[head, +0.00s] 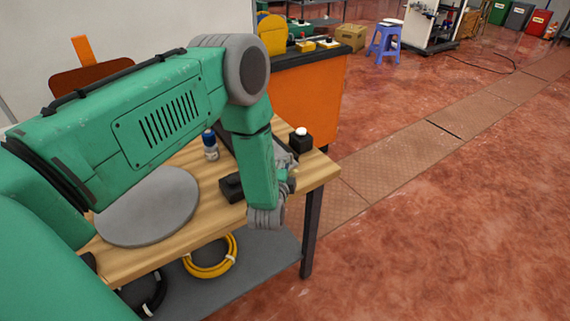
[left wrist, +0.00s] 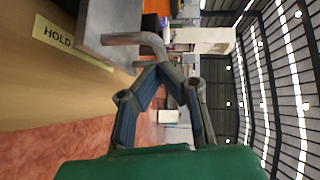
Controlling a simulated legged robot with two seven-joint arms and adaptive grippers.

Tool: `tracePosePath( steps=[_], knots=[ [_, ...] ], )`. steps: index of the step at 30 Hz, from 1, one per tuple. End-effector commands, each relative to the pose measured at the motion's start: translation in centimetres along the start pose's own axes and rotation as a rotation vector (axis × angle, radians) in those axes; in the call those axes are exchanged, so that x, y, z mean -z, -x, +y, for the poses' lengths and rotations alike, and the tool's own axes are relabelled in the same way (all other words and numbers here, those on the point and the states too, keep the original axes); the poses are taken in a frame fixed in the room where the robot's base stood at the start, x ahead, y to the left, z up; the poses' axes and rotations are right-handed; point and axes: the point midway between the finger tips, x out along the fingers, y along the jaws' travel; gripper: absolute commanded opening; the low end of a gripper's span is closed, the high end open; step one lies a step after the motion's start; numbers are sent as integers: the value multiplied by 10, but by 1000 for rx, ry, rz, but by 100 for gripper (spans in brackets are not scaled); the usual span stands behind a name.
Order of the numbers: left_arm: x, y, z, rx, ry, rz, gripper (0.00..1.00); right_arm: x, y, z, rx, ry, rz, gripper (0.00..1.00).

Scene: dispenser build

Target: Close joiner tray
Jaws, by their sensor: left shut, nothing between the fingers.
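My left arm crosses the head view from the left and bends down over a dark device (head: 232,188) on the wooden table, hiding most of it. I cannot make out the joiner tray as a separate part or tell how far open it is. In the left wrist view my left gripper (left wrist: 162,72) is shut and empty, its two blue-padded fingers meeting at the tips. A grey curved bar (left wrist: 140,40) like a handle lies just past the fingertips, on a grey body (left wrist: 108,18). I cannot tell whether the fingers touch it. My right gripper is not in view.
A round grey plate (head: 150,207), a blue-capped bottle (head: 210,146) and a black box with a white button (head: 300,140) are on the table (head: 318,172). A yellow coil (head: 210,260) lies on the shelf below. Open floor is to the right.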

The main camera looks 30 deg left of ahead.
Motion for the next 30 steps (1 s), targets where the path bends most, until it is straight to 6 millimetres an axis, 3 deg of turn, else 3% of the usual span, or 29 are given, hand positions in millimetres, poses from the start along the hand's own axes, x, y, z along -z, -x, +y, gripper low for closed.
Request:
tracePosePath(
  steps=[8, 21, 30],
  knots=[
    [-16, -15, -3, 3, 1, -1, 0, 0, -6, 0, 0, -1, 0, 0],
    [-87, -87, -21, 3, 1, -1, 0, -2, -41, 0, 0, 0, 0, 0],
    [-110, -111, -31, 2, 0, 0, 0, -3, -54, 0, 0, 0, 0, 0]
  ],
)
